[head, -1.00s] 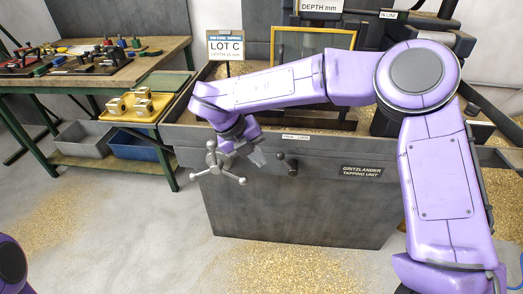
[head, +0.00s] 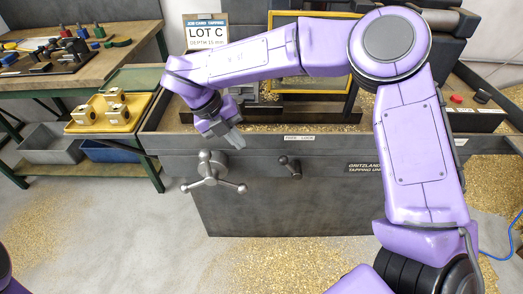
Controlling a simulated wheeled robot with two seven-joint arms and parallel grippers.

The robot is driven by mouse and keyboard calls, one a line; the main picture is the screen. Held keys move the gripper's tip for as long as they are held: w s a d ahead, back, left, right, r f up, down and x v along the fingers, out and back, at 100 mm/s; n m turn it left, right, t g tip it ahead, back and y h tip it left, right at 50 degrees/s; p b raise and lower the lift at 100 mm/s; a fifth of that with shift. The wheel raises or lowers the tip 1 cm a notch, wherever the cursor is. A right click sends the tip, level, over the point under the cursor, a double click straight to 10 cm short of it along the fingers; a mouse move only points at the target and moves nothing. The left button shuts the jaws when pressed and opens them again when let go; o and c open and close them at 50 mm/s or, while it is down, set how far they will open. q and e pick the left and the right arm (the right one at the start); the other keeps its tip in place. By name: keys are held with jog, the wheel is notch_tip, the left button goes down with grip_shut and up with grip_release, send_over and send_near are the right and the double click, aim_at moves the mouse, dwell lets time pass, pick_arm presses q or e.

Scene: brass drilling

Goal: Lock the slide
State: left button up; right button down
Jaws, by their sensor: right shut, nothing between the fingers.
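The tapping unit (head: 330,205) is a dark grey cabinet. On its front is a small dark lever (head: 290,166), under a white label (head: 299,137) that seems to read "FEED LOCK". A three-spoked metal handwheel (head: 212,172) is left of the lever. My right gripper (head: 235,141) is shut and empty, just above and right of the handwheel and up-left of the lever, apart from the lever. My right arm hides part of the machine's upper works, so the slide is not clear. My left gripper is out of view; only a purple piece of my left arm shows at the lower left.
A wooden bench (head: 90,60) with tools stands at the left, with a yellow tray (head: 75,125) of brass-coloured parts on a lower stand. A "LOT C" card (head: 206,33) stands behind the gripper. Swarf lies on the floor. A panel with a red button (head: 456,99) is at the right.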

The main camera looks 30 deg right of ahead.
jog(key=s+d+f, duration=0.1)
jog(key=d+f, duration=0.1)
jog(key=s+d+f, duration=0.1)
jog(key=d+f, duration=0.2)
jog(key=s+d+f+p, duration=0.1)
jog(key=d+f, duration=0.1)
jog(key=f, duration=0.1)
jog(key=shift+d, duration=0.35)
jog(key=shift+s, duration=0.1)
